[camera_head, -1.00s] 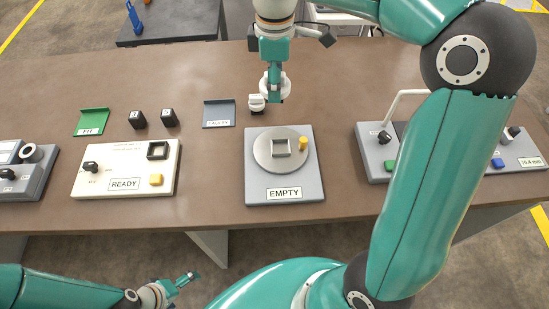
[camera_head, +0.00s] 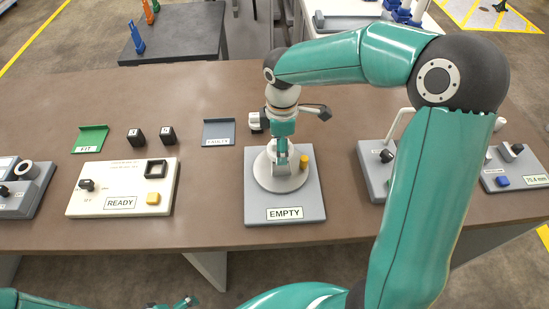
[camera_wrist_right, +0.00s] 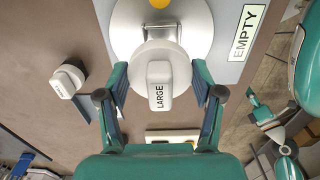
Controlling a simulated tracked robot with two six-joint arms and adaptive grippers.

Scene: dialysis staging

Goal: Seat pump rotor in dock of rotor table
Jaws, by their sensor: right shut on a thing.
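The rotor table is a grey plate (camera_head: 313,190) with a pale round disc (camera_head: 264,178), a yellow knob (camera_head: 304,162) and a label reading EMPTY. My right gripper (camera_head: 282,160) is over the disc. In the right wrist view, its fingers are shut on the pump rotor (camera_wrist_right: 158,88), a white round piece with a raised handle marked LARGE. The rotor overlaps the disc, and the dock is hidden beneath it. I cannot tell whether they touch. My left gripper (camera_head: 184,301) is low at the front edge of the picture, away from the table; its jaw state is unclear.
A second, smaller white rotor (camera_wrist_right: 66,81) stands beside the plate, partly hidden in the head view (camera_head: 254,121). A cream READY panel (camera_head: 122,188), a green tray (camera_head: 91,139), dark blocks (camera_head: 135,136) and a grey-blue tray (camera_head: 218,133) lie left. Grey instrument boxes (camera_head: 515,168) stand right.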

